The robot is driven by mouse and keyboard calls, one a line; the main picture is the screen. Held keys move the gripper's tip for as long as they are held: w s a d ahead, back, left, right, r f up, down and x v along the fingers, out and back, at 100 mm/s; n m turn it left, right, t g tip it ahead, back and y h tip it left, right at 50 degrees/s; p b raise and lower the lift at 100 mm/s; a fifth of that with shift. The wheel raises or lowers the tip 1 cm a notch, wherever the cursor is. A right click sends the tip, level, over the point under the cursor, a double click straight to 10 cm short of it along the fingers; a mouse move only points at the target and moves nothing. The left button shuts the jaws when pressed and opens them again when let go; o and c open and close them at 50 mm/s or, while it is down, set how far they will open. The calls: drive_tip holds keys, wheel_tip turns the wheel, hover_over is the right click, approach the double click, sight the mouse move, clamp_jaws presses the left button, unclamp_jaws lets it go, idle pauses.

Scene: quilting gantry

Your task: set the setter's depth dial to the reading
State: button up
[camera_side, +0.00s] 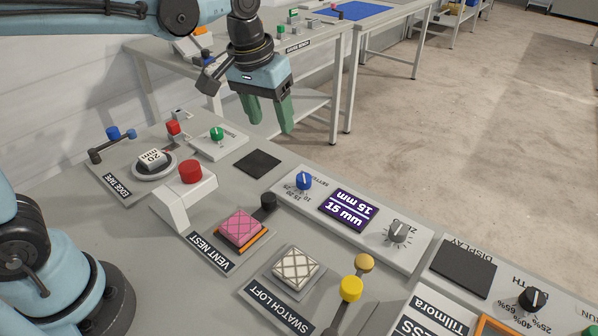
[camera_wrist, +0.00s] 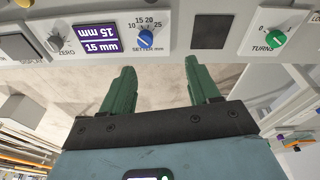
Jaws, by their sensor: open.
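The setter's depth dial is a small blue knob (camera_side: 304,181) on a light grey panel, with marks 10, 15, 20 and 25 around it. It also shows in the wrist view as a blue knob (camera_wrist: 146,38) above the label "SETTER mm". Its exact pointer setting is too small to read surely. My gripper (camera_side: 271,125) has green fingers, open and empty, above and behind the panel, apart from the knob. In the wrist view my fingers (camera_wrist: 162,78) point toward the panel.
A grey ZERO knob (camera_side: 397,232) sits on the same panel. A green TURNS knob (camera_side: 217,134) and a dark square pad (camera_side: 257,163) lie nearby. A red button on a raised white block (camera_side: 186,200) stands to the left. Open floor lies beyond the bench edge.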

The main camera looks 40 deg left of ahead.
drive_tip(key=g, duration=0.2)
hover_over(304, 177)
wheel_tip(304, 177, down, 2)
drive_tip(key=n, duration=0.1)
wheel_tip(304, 177, down, 13)
drive_tip(key=shift+s+r, duration=0.1)
drive_tip(key=shift+r, duration=0.05)
drive_tip(key=shift+c, duration=0.2)
drive_tip(key=c, duration=1)
drive_tip(key=shift+m, duration=2.9)
